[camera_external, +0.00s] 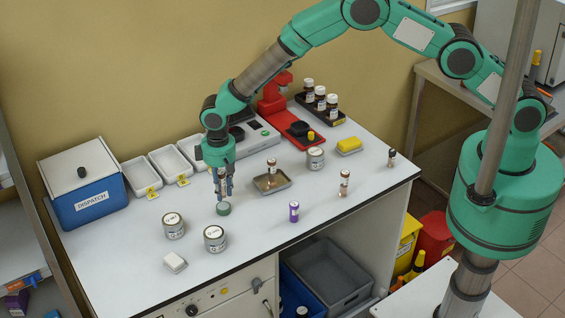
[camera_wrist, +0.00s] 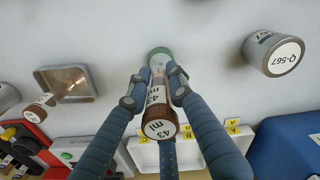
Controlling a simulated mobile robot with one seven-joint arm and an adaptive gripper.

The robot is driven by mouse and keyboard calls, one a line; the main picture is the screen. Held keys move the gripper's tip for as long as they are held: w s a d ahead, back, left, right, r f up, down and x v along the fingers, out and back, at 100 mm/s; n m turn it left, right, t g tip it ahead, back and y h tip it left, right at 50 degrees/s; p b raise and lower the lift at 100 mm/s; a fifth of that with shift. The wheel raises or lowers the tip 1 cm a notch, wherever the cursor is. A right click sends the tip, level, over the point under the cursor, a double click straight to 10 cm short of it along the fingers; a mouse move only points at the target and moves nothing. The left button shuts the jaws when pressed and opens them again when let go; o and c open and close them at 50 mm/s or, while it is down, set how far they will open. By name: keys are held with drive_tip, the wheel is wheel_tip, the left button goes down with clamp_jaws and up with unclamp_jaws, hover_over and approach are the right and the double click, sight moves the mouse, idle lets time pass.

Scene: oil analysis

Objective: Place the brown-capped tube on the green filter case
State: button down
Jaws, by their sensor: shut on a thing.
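My gripper (camera_external: 223,190) points down and is shut on a tube. In the wrist view, my gripper's fingers (camera_wrist: 157,90) close on both sides of this tube (camera_wrist: 156,92), which has a brown cap and a white label reading 43 ml. The tube looks upright, cap up. The green filter case (camera_external: 223,209), small and round, lies on the bench directly under the tube; it also shows in the wrist view (camera_wrist: 159,54), partly hidden by the tube. The tube's lower end is at the case, but I cannot tell whether it touches.
Tins (camera_external: 173,226) (camera_external: 214,239) stand in front of the case. A blue dispatch box (camera_external: 88,195) and white trays (camera_external: 140,175) are behind left.

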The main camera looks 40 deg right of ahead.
sight(220, 172)
drive_tip(key=shift+a, duration=0.1)
idle(0.3)
drive_tip(key=shift+f+p, duration=0.35)
drive_tip(key=shift+f, duration=1.4)
drive_tip(key=shift+f, duration=0.15)
drive_tip(key=c, duration=1.6)
unclamp_jaws()
drive_tip(key=shift+o, duration=0.2)
drive_tip(key=shift+r+b, duration=0.7)
drive_tip(key=shift+r, duration=5.45)
